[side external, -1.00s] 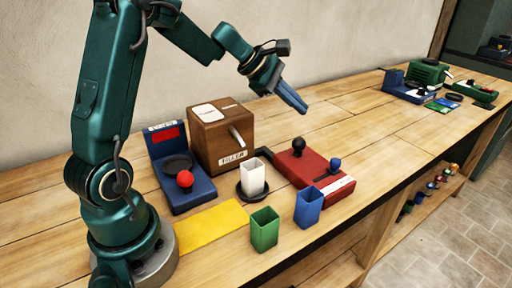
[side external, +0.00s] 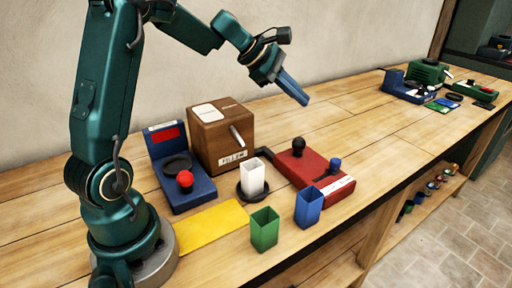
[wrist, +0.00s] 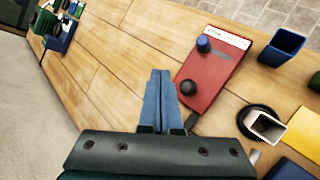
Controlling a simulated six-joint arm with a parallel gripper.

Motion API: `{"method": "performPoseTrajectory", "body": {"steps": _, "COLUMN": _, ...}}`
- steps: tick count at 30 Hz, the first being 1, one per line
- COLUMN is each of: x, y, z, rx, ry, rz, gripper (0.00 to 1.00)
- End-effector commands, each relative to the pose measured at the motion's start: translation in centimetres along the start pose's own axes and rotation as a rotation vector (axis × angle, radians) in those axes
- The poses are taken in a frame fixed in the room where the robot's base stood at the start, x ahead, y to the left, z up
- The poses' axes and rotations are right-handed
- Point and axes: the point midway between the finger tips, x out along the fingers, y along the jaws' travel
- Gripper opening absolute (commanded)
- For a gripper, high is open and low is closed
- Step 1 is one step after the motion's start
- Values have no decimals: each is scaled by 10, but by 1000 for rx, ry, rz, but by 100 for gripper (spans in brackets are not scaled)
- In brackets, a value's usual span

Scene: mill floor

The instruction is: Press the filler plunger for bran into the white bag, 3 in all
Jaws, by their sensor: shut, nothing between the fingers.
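The white bag (side external: 253,180) stands open-topped on a small black dish in front of the brown filler box (side external: 221,142), whose spout (side external: 237,135) points toward it. In the wrist view the bag (wrist: 266,127) is at the lower right; its contents are unclear. A red base (side external: 316,180) beside it carries a black knob (side external: 298,144) and a smaller blue knob (side external: 335,163). The wrist view shows the black knob (wrist: 188,88) and blue knob (wrist: 203,43) too. I cannot read which is for bran. My gripper (side external: 304,101) is shut and empty, raised above the bench behind the red base.
A blue scale-like unit (side external: 188,192) with a red ball knob stands left of the filler. A yellow mat (side external: 211,219), a green cup (side external: 264,230) and a blue cup (side external: 308,207) are in front. Several devices stand at the far right. The bench between is clear.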

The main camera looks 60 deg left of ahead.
Motion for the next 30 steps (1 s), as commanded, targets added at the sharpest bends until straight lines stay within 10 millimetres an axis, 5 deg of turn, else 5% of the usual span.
{"method": "performPoseTrajectory", "body": {"steps": 15, "x": 44, "y": -34, "z": -32, "rx": -2, "ry": 1, "rz": -5, "gripper": 0}}
{"method": "performPoseTrajectory", "body": {"steps": 30, "x": 49, "y": -37, "z": -36, "rx": 0, "ry": 4, "rz": -2, "gripper": 0}}
